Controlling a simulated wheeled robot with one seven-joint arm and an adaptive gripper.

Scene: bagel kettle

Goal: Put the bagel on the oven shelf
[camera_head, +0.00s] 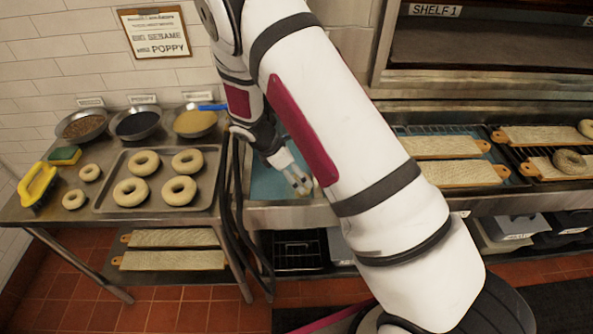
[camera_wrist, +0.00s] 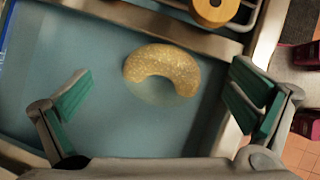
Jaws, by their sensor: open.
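In the wrist view, a golden bagel (camera_wrist: 172,62) lies in the blue-green water of the kettle (camera_head: 268,182). Only an arc of it stands out clearly; its lower part looks submerged. My gripper (camera_wrist: 160,92) is open and empty, with its two green-padded fingers wide apart on either side of the bagel's near side, not touching it. In the head view my gripper (camera_head: 299,180) points down over the kettle's water, and I cannot make out this bagel there. The oven shelf (camera_head: 480,45), labelled SHELF 1, is at the upper right.
Several bagels sit on a metal tray (camera_head: 107,204) at left, beside topping bowls (camera_head: 138,124), a sponge (camera_head: 64,155) and a yellow-handled tool (camera_head: 37,184). At right, cloth-covered boards (camera_head: 462,173) lie on racks; a bagel (camera_head: 569,161) rests on one. The kettle's metal rim surrounds the water.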

